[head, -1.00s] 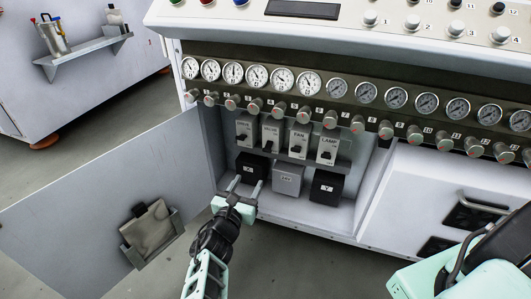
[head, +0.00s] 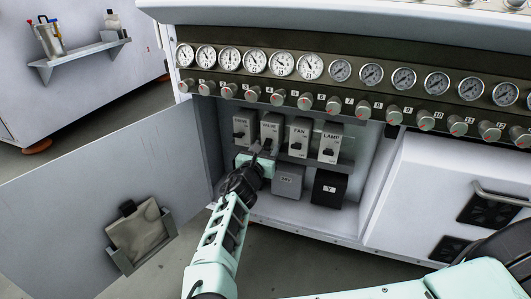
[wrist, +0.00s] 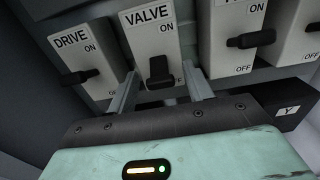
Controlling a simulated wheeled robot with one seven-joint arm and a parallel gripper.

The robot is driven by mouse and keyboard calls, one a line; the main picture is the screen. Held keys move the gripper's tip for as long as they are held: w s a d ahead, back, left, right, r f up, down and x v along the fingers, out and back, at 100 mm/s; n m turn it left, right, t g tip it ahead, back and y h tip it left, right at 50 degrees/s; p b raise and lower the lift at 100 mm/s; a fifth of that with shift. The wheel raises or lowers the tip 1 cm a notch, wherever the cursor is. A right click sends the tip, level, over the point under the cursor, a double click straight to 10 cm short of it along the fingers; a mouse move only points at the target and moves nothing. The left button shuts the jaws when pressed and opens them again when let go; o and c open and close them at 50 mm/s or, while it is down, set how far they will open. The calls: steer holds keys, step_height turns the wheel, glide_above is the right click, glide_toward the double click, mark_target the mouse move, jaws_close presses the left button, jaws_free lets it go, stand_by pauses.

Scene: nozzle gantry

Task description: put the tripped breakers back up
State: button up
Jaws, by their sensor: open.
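A row of four-label breakers sits in the open cabinet: DRIVE (head: 241,124), VALVE (head: 271,128), FAN (head: 300,133) and LAMP (head: 329,140). In the wrist view the VALVE lever (wrist: 160,72) hangs low, by its OFF mark. The DRIVE lever (wrist: 78,76) and FAN lever (wrist: 252,40) stick out between their ON and OFF marks; I cannot tell their settings surely. The LAMP lever (wrist: 314,27) is cut by the edge. My gripper (head: 262,151) is open below the VALVE breaker, its fingers either side of the lever, with no clear contact.
Dark and grey boxes, one grey (head: 288,180) and one black marked Y (head: 328,188), stand beneath the breakers. The cabinet door (head: 90,205) is swung open at left, holding a pouch. Gauges (head: 283,64) and knobs line the panel above.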

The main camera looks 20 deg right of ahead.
steer(key=shift+w+d, duration=0.1)
steer(key=c, duration=1)
steer(key=shift+r, duration=0.1)
